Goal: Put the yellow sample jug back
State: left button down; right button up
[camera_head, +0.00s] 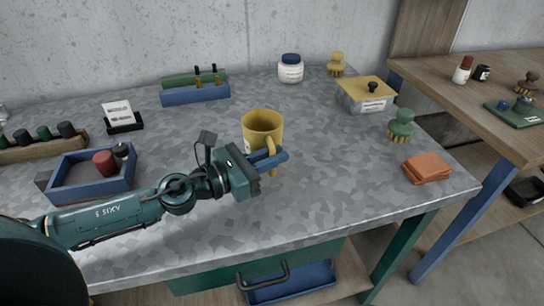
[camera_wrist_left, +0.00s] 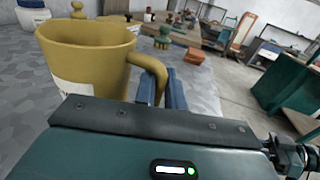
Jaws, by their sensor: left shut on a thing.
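The yellow sample jug (camera_head: 262,128) is in the middle of the grey speckled table in the head view. It looks upright, with its open rim up and its handle towards my gripper. My left gripper (camera_head: 275,158) is shut on the jug's handle with its blue fingers. In the left wrist view the jug (camera_wrist_left: 85,55) fills the upper left, with a pale label partly hidden by the gripper body. The blue fingers (camera_wrist_left: 162,88) are at the handle. Whether the jug's base touches the table I cannot tell. My right gripper is not in view.
A blue tray (camera_head: 92,190) with a red item is at left. A blue rack (camera_head: 195,95), a white jar (camera_head: 290,70) and a yellow-lidded box (camera_head: 366,95) stand behind. A green brush (camera_head: 401,125) and orange cloths (camera_head: 427,168) lie right. The table's front middle is clear.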

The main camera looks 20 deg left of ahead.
pick_arm(q)
jog(key=c, duration=1.5)
grip_release()
jog(key=shift+f, duration=0.1)
jog(key=shift+s+a, duration=0.1)
